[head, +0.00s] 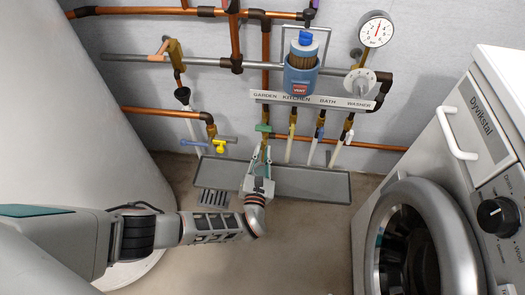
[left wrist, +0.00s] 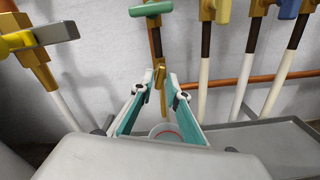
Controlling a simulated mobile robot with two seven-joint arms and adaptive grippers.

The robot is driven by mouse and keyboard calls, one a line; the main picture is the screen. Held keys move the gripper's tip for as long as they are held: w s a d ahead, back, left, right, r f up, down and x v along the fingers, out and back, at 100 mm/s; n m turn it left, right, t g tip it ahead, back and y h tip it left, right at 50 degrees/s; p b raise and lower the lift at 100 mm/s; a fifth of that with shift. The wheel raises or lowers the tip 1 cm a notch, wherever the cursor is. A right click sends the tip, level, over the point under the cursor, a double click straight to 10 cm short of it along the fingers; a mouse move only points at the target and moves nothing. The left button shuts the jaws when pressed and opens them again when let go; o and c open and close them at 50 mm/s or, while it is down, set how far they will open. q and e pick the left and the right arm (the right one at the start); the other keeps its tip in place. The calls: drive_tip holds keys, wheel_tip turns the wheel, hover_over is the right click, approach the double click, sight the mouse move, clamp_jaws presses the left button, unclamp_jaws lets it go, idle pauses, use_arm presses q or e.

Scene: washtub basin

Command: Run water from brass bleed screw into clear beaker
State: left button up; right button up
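My left gripper (head: 259,160) is open, with its two teal-padded fingers pointing toward the wall; they also show in the left wrist view (left wrist: 160,76). A narrow brass outlet (left wrist: 162,88), below a green-handled valve (left wrist: 150,9), shows between the fingertips, and I see no finger closed on it. I cannot tell whether this outlet is the bleed screw. A clear round rim with a red line, apparently the beaker (left wrist: 166,130), shows low between the fingers; its body is mostly hidden by the gripper. My right gripper is not in view.
A grey tray (head: 312,184) runs along the wall beneath the pipes. A labelled manifold bar (head: 313,100), a blue filter housing (head: 300,76) and a pressure gauge (head: 375,29) are above. A washing machine (head: 455,140) stands right, a large white tank (head: 70,140) left.

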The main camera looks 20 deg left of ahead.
use_arm(q)
drive_tip(key=v, duration=0.7)
